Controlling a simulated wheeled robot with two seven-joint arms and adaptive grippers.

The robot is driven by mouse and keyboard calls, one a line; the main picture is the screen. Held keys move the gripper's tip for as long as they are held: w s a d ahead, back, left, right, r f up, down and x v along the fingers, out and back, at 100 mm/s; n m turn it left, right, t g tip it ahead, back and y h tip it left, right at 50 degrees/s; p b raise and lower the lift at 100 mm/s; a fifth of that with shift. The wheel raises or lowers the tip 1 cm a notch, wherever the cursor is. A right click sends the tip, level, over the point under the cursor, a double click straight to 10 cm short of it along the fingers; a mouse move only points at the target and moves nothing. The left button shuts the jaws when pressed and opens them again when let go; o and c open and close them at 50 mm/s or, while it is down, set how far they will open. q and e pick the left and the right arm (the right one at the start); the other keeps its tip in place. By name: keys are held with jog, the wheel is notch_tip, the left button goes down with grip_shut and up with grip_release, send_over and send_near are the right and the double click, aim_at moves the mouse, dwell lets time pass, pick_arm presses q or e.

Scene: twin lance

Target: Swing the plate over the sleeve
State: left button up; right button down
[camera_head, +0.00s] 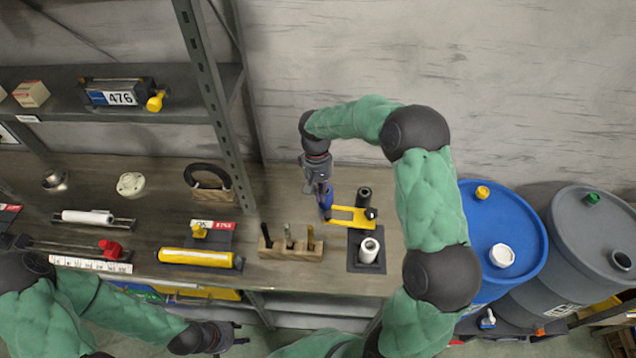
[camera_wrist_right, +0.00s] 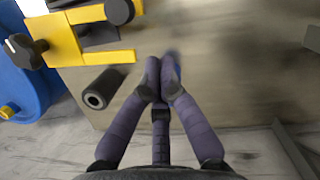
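The yellow plate (camera_head: 350,217) lies low over the bench, with a black knob (camera_head: 371,213) at its right end. It also shows at the upper left of the right wrist view (camera_wrist_right: 66,40), with two prongs pointing right. A pale sleeve (camera_head: 369,250) stands upright on a dark base in front of the plate; the plate is not around it. My right gripper (camera_head: 326,212) points down at the plate's left end. In the right wrist view its fingertips (camera_wrist_right: 158,88) are together beside the prongs; a small blue thing shows partly behind them. My left gripper (camera_head: 242,334) is low, with fingers apart and empty.
A dark tube (camera_head: 364,195) stands behind the plate; it also shows in the right wrist view (camera_wrist_right: 102,89). A wooden block with upright tools (camera_head: 290,250) stands left of the sleeve. Blue (camera_head: 515,235) and grey (camera_head: 590,230) drums stand right. A shelf post (camera_head: 210,100) rises left.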

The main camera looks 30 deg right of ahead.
jog(key=shift+s+a, duration=0.15)
jog(key=shift+s, duration=0.5)
jog(key=shift+s+a, duration=0.15)
jog(key=shift+s, duration=0.45)
pick_arm(q)
jog(key=shift+r, duration=0.1)
pick_arm(e)
jog(key=shift+s+a, duration=0.1)
jog(key=shift+s+a+n, duration=0.2)
jog(key=shift+s+n, duration=0.05)
jog(key=shift+n, duration=0.15)
